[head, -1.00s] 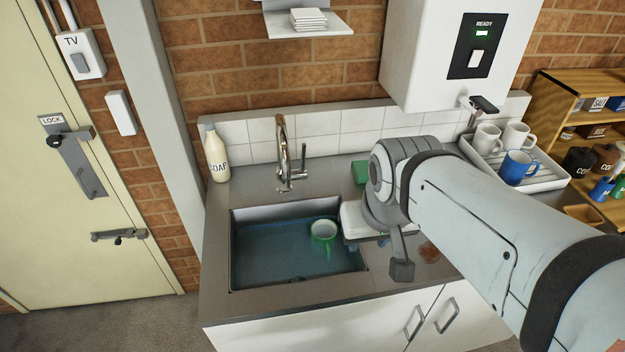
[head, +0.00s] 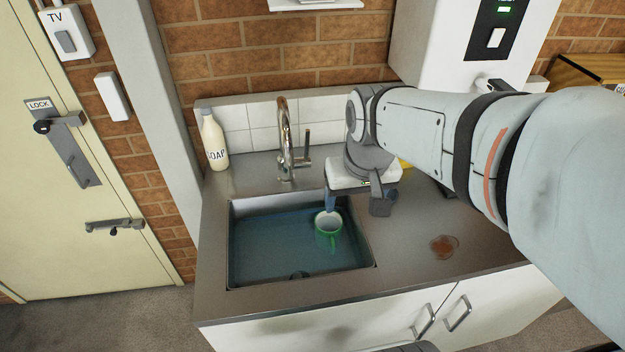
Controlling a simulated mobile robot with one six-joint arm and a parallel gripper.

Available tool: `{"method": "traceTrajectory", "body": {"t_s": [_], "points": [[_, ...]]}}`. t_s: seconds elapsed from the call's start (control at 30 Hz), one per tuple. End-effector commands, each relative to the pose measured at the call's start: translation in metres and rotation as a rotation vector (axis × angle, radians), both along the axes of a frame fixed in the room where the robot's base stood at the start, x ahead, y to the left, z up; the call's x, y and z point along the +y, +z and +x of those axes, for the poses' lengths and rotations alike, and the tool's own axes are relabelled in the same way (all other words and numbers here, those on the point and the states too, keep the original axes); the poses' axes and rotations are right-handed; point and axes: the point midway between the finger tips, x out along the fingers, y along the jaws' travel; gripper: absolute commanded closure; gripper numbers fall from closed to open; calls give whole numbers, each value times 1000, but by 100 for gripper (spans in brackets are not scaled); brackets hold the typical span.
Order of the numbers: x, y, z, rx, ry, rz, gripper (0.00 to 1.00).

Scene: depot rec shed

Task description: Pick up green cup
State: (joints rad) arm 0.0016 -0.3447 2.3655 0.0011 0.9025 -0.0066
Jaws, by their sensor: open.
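The green cup (head: 327,236) sits in the water of the sink (head: 236,279), toward the right side of the basin. Its pale inside faces up and its handle points toward the front. My gripper (head: 346,204) is above the sink's right back edge, just behind and to the right of the cup. Its blue-grey fingers point down, one close to the cup's rim. I cannot tell whether that finger touches the cup. The gripper is open and nothing shows held in it. The arm hides part of the counter behind.
A chrome tap (head: 286,145) rises behind the sink, left of my gripper. A white soap bottle (head: 214,143) stands at the back left. A brown spill (head: 444,247) lies on the counter at right. A white wall unit (head: 430,45) hangs behind my arm.

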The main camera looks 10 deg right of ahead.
Motion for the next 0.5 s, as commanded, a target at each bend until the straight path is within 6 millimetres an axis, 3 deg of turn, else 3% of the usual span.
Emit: {"method": "traceTrajectory", "body": {"t_s": [0.03, 0.13, 0.5], "points": [[0, -25, 16, 25, -2, 0, 25], [0, -51, 44, 62, -7, 1, 17], [2, -163, 137, 183, -19, 2, 16]]}}
